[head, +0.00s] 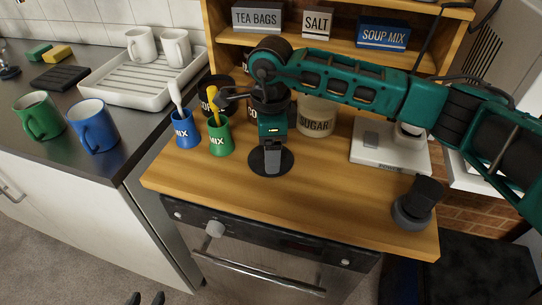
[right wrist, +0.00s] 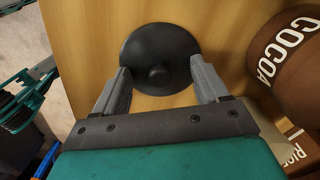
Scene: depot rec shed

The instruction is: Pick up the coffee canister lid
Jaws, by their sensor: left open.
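A round black lid with a centre knob lies flat on the wooden counter; I take it as the coffee canister lid (head: 285,164). It also shows in the right wrist view (right wrist: 160,40). My right gripper (head: 271,160) points down over the lid. In the right wrist view the right gripper (right wrist: 160,85) is open, its fingers apart on either side of the knob, holding nothing. Two dark fingertips at the bottom edge of the head view look like my left gripper (head: 146,299), apart and empty, far from the lid. Dark canisters behind are partly hidden by my right arm.
A blue mug (head: 184,134) and green mug (head: 220,143) with utensils stand left of the lid. The sugar canister (head: 316,122) is behind right; the cocoa canister (right wrist: 292,55) is close in the wrist view. A white scale (head: 372,160) stands right. The front counter is clear.

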